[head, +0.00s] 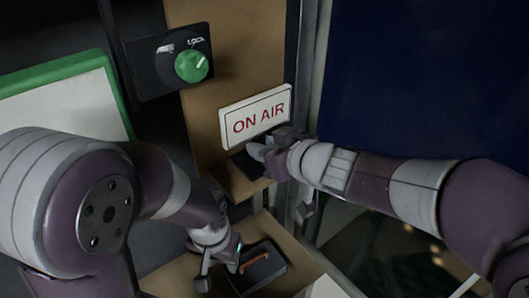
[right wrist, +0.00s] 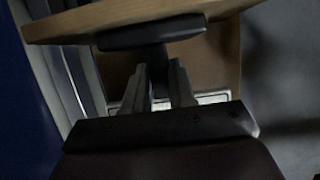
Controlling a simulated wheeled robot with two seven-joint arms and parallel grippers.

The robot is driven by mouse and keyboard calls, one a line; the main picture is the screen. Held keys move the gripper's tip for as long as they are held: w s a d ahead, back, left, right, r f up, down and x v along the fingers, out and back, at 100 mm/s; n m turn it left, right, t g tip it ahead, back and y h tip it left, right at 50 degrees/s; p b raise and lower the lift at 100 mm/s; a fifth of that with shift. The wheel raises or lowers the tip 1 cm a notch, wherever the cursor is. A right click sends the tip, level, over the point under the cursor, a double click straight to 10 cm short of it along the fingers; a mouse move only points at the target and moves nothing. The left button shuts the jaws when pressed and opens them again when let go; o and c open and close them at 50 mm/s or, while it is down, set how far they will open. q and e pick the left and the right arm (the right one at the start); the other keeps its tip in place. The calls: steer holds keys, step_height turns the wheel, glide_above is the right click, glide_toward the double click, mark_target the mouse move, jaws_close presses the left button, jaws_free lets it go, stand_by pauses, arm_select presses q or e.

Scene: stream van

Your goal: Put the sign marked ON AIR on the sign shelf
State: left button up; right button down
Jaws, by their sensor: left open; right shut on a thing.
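The white sign marked ON AIR in red (head: 255,116) is upright in front of a brown board, slightly tilted in the head view. My right gripper (head: 258,152) is just below it, shut on its dark stem, which shows in the right wrist view (right wrist: 152,56) between the fingers (right wrist: 158,85). The sign's dark foot (right wrist: 150,32) is at the wooden sign shelf (right wrist: 125,14); I cannot tell whether they touch. The shelf's edge also shows in the head view (head: 250,192). My left gripper (head: 218,266) is open, low down beside a dark case.
The dark case with an orange handle (head: 262,268) lies on a lower wooden surface (head: 292,249). A black box with a green LOCK knob (head: 191,65) is up and left of the sign. A green-framed white panel (head: 70,95) is at the left.

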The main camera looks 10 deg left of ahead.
steer(key=shift+w+a, duration=0.1)
steer(key=shift+w, duration=0.15)
steer(key=shift+f, duration=0.1)
steer(key=c, duration=0.8)
jaws_free()
steer(key=shift+s, duration=0.15)
steer(key=shift+c, duration=0.2)
